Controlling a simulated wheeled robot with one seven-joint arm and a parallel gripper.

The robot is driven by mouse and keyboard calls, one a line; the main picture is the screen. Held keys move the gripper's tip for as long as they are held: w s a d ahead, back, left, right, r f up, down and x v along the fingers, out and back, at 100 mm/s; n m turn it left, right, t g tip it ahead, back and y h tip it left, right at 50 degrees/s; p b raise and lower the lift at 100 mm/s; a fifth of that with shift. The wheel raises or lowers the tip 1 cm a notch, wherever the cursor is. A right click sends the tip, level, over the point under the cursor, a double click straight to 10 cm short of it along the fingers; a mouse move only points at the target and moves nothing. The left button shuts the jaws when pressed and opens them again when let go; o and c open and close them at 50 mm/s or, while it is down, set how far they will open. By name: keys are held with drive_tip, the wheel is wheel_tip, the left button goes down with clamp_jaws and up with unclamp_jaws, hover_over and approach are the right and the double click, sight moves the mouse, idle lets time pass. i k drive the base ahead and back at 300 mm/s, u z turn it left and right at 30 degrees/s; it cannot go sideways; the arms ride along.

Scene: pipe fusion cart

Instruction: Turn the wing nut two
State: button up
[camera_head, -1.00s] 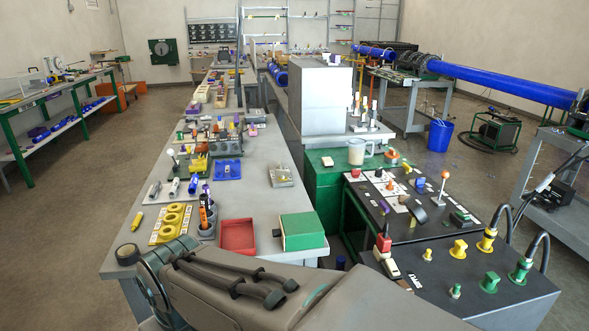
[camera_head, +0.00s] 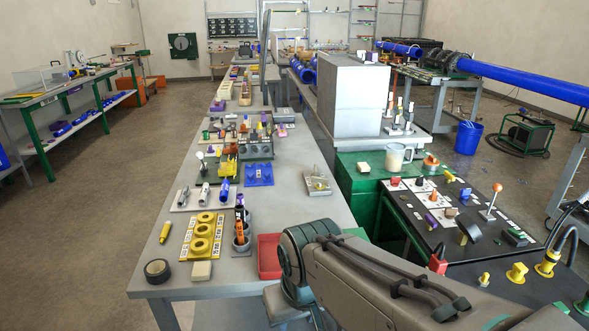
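I cannot single out a wing nut two among the many small parts. Small fittings stand on the black panel (camera_head: 455,232) at the right, including a yellow one (camera_head: 517,272) and a yellow plug with a cable (camera_head: 547,263); whether any is a wing nut is unclear. More small parts sit on the long grey bench (camera_head: 290,205), including a yellow plate with rings (camera_head: 202,246) and a plate of silver and blue cylinders (camera_head: 204,196). My arm comes in from the lower right and bends down at the bench's near end. My gripper is not in view.
A red tray (camera_head: 269,257) lies beside my arm's elbow. A black tape roll (camera_head: 157,271) lies at the bench's near left corner. A grey box (camera_head: 348,95) stands behind the green cabinet (camera_head: 357,185). The floor at left is open.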

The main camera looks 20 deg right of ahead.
sight(320, 183)
drive_tip(key=z, duration=0.35)
drive_tip(key=i, duration=1)
drive_tip(key=z, duration=0.5)
